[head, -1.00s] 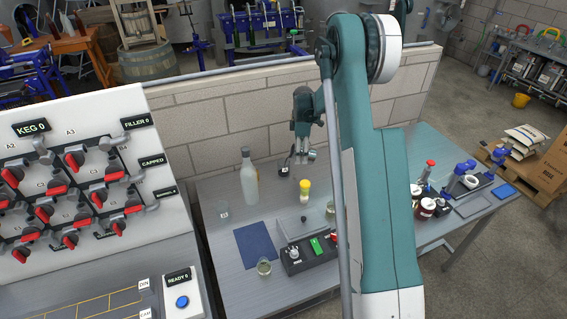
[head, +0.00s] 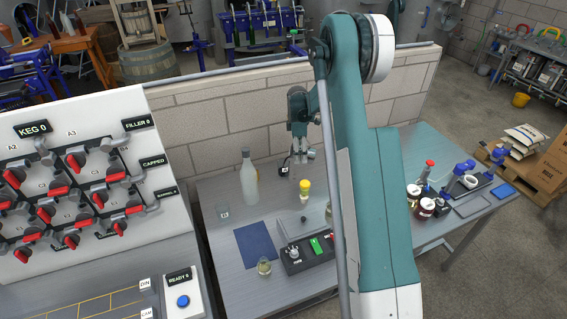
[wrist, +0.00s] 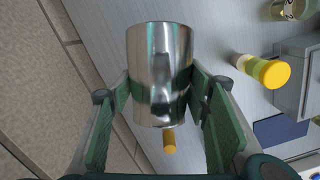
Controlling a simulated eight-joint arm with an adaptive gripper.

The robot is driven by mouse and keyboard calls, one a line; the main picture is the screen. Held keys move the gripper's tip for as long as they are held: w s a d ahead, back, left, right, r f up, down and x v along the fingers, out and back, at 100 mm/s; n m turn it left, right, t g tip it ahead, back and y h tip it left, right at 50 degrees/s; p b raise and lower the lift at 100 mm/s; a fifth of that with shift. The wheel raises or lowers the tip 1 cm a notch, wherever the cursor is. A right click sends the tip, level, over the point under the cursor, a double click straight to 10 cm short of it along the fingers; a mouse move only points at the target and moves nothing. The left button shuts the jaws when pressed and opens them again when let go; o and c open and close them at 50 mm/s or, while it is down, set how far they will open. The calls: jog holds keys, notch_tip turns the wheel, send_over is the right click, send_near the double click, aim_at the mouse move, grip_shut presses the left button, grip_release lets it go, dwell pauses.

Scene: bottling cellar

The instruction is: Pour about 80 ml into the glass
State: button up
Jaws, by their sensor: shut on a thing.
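My gripper (head: 298,150) hangs over the back of the steel table and is small in the head view. In the wrist view my gripper (wrist: 160,88) is shut on a shiny metal cylinder (wrist: 158,65), with one finger on each side. Its contents cannot be seen. A small clear glass (head: 223,212) stands at the table's left, and a glass with pale yellowish liquid (head: 264,267) stands at the front. I cannot tell which is the task's glass. A yellow-capped bottle (head: 305,188) stands below my gripper; it also shows in the wrist view (wrist: 262,70).
A tall clear bottle (head: 249,180) stands left of my gripper. A blue mat (head: 256,245) lies in front of it. A grey box with a green switch (head: 315,246) stands at the front. Dark red jars (head: 427,208) stand right of my arm. A block wall (head: 230,130) runs behind.

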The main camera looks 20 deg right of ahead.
jog(key=shift+w+a+r+h, duration=0.15)
jog(key=shift+a+r+h, duration=0.05)
jog(key=shift+a+h, duration=0.1)
dwell(0.6)
jog(key=shift+s+d+f+y, duration=0.2)
jog(key=shift+d+y, duration=0.2)
jog(key=shift+d, duration=0.1)
jog(key=shift+d+f+t+y+b, duration=0.1)
jog(key=shift+f+t+y+b, duration=0.3)
jog(key=shift+f+y+b, duration=0.55)
jog(key=shift+r+y+b, duration=0.25)
jog(key=shift+r+b, duration=0.05)
jog(key=shift+f, duration=0.15)
jog(key=shift+f+y+b, duration=0.2)
jog(key=shift+y+b, duration=0.2)
jog(key=shift+b, duration=0.25)
jog(key=shift+f+t+y+b, duration=0.35)
jog(key=shift+t+y+b, duration=0.15)
jog(key=shift+y+b, duration=0.25)
